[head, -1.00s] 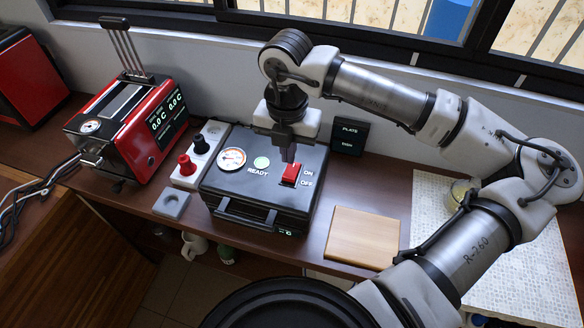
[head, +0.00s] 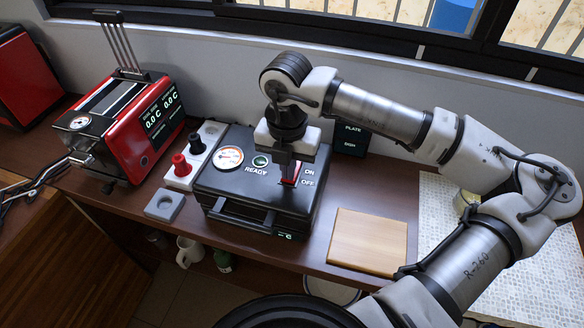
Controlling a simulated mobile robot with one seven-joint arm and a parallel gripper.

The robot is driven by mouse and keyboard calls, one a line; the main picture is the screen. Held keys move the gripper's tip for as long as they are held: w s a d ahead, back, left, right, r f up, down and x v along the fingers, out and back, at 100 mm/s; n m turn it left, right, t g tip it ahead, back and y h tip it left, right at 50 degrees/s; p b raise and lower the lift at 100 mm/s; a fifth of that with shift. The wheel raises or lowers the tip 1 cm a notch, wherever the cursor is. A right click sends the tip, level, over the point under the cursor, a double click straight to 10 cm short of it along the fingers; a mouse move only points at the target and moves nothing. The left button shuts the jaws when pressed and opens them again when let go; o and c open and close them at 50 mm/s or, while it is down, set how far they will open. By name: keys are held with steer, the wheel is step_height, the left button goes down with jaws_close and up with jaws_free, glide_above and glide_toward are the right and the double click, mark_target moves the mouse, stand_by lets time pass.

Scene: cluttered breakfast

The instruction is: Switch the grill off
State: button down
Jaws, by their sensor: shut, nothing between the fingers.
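The black grill (head: 235,198) stands on the counter with its handle toward me. Its lid carries a round dial gauge (head: 229,157), a READY lamp (head: 260,161) that is now dark green, and a red rocker switch (head: 298,172) beside the ON and OFF labels. My gripper (head: 287,183) points down at the switch, shut and empty. Its fingertips are at the switch's left side and hide part of it. I cannot tell whether they touch it or which way the rocker is tilted.
A red toaster-like machine (head: 140,140) with displays stands to the left. A panel with red and black knobs (head: 192,160) and a grey block (head: 164,205) sit beside the grill. A wooden board (head: 368,241) lies to the right. A dark PLATE sign (head: 352,138) stands behind.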

steer(key=shift+f, duration=0.25)
steer(key=shift+r, duration=0.1)
steer(key=shift+r+p, duration=0.45)
steer(key=shift+r, duration=1.5)
step_height(320, 180, up, 14)
steer(key=b, duration=0.1)
steer(key=shift+f+b, duration=0.2)
steer(key=shift+b, duration=0.2)
steer(key=shift+s+f, duration=0.1)
